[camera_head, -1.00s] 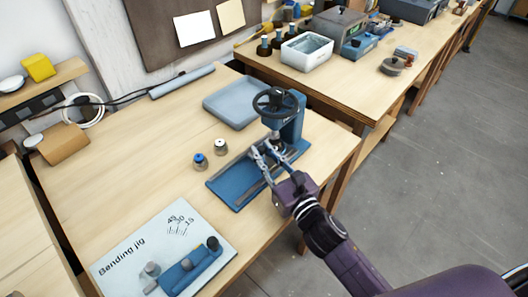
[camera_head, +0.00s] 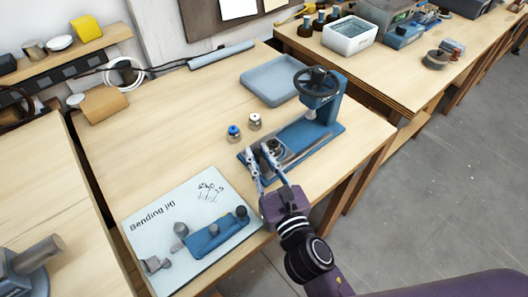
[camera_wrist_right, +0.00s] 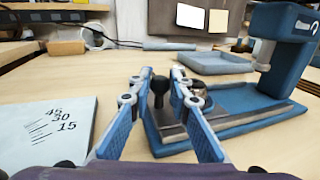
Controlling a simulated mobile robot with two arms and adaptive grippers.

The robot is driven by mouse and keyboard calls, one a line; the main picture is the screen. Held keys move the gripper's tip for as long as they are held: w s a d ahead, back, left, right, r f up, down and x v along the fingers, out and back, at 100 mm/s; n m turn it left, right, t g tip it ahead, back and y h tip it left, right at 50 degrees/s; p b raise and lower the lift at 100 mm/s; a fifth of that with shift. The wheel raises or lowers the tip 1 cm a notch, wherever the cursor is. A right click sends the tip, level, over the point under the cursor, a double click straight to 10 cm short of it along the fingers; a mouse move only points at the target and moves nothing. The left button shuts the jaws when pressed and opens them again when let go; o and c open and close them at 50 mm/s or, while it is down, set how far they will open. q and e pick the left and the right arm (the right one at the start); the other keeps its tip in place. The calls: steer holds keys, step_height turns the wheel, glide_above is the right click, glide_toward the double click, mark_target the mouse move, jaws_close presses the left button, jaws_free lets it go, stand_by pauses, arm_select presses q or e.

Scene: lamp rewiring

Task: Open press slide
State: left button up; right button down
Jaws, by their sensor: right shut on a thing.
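The blue press (camera_head: 321,98) stands on the bench with a dark handwheel (camera_head: 316,80) on top. Its blue base (camera_head: 329,128) runs toward the left and front. The grey slide (camera_wrist_right: 172,127) lies at the left end of the base, away from under the press head; a dark knob (camera_wrist_right: 159,88) stands up from it. My right gripper (camera_head: 258,153) is at this left end. In the right wrist view its blue fingers (camera_wrist_right: 162,73) are on either side of the knob, shut on it. My left gripper is not in view.
The bending jig board (camera_head: 184,220) lies at the front left. Two small capped parts (camera_head: 234,132) (camera_head: 254,121) stand behind the slide. A grey-blue tray (camera_head: 270,82) lies behind the press. The bench's left middle is clear.

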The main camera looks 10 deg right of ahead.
steer(key=c, duration=2)
jaws_free()
steer(key=shift+d+f, duration=0.1)
steer(key=shift+c, duration=0.2)
steer(key=shift+s, duration=0.15)
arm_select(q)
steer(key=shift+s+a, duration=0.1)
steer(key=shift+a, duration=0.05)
arm_select(e)
steer(key=v, duration=1.1)
steer(key=shift+s+d, duration=0.1)
steer(key=shift+s, duration=0.25)
